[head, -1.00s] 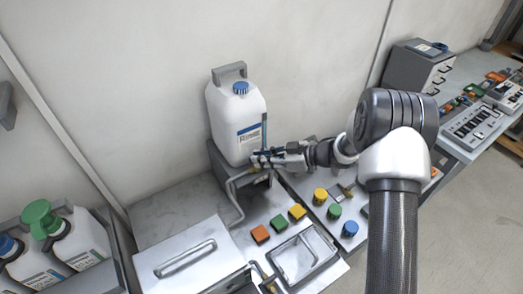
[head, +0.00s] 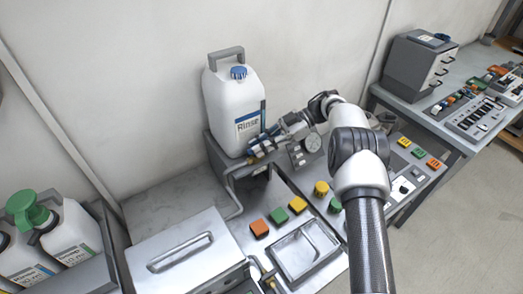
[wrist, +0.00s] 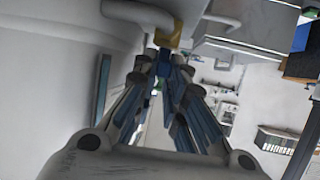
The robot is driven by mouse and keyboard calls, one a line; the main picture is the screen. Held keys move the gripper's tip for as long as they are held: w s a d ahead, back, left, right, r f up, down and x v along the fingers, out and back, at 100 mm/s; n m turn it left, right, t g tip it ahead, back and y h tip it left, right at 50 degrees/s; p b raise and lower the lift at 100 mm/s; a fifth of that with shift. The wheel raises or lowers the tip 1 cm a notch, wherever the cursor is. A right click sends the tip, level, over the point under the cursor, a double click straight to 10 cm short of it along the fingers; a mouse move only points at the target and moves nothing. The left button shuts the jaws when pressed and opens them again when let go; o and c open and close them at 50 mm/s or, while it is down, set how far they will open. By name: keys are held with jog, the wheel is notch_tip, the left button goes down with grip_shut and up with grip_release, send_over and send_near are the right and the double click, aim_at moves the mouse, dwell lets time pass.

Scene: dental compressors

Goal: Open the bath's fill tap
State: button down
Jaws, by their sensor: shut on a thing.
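The bath's fill tap shows in the wrist view as a brass-yellow fitting (wrist: 172,38) on a grey pipe (wrist: 138,12), with a small blue part at the fingertips. My gripper (wrist: 164,62) is shut on that blue part, which looks like the tap handle. In the head view my gripper (head: 258,148) is beside the base of the white rinse bottle (head: 232,108), and its fingers hide most of the tap. The grey pipe (head: 232,188) bends down from there toward the lidded metal bath (head: 185,245).
Orange (head: 259,228), green (head: 279,215) and yellow (head: 297,204) buttons sit by an empty metal tray (head: 303,252). White bottles with a green cap (head: 28,208) stand at the left. A drawer cabinet (head: 417,68) and control panels are at the right.

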jog(key=shift+n+g+b, duration=0.4)
jog(key=shift+g+b, duration=0.2)
jog(key=shift+b, duration=0.1)
jog(key=c, duration=1.6)
grip_release()
jog(key=shift+c, duration=0.2)
jog(key=shift+r, duration=0.1)
notch_tip(320, 180, up, 10)
jog(key=shift+f, duration=0.1)
jog(key=shift+o, duration=0.2)
jog(key=shift+a, duration=0.1)
